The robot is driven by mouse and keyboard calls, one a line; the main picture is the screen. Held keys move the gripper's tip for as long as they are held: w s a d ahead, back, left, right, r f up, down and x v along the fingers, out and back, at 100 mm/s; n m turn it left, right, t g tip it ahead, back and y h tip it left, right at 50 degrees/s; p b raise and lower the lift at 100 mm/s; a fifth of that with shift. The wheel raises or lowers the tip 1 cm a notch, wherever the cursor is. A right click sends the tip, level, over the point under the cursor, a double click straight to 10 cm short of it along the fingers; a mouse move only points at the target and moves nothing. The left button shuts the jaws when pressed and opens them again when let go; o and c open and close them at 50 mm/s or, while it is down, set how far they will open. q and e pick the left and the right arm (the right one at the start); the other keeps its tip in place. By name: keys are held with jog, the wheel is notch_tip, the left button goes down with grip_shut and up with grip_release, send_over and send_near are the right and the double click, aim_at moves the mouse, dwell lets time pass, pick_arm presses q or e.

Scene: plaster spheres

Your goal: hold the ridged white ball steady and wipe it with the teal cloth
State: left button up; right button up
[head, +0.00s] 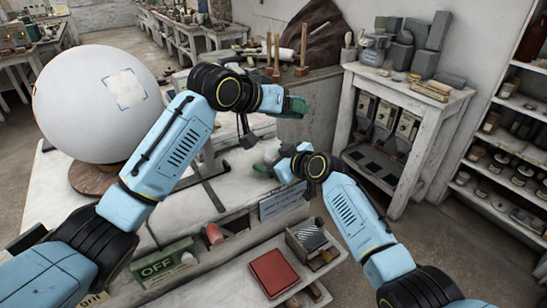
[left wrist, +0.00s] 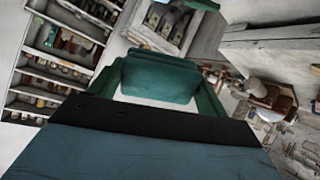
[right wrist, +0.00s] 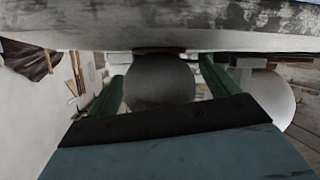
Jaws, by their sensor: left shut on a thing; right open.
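The ridged white ball (right wrist: 158,82) looks grey in shadow in the right wrist view, where its ridges are hard to make out. It sits on a small brown base at the table. In the head view the ball (head: 272,156) is small and partly hidden by my right gripper (head: 264,168). That gripper is open, its green fingers (right wrist: 165,90) on either side of the ball with gaps showing.
A large white sphere (head: 95,100) stands on a brown base at the left of the white table. A cabinet (head: 398,85) and shelves (head: 510,150) stand right.

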jog(key=shift+w+a+f, duration=0.1)
jog(key=shift+w+a, duration=0.05)
jog(key=c, duration=1.2)
jog(key=o, duration=1.2)
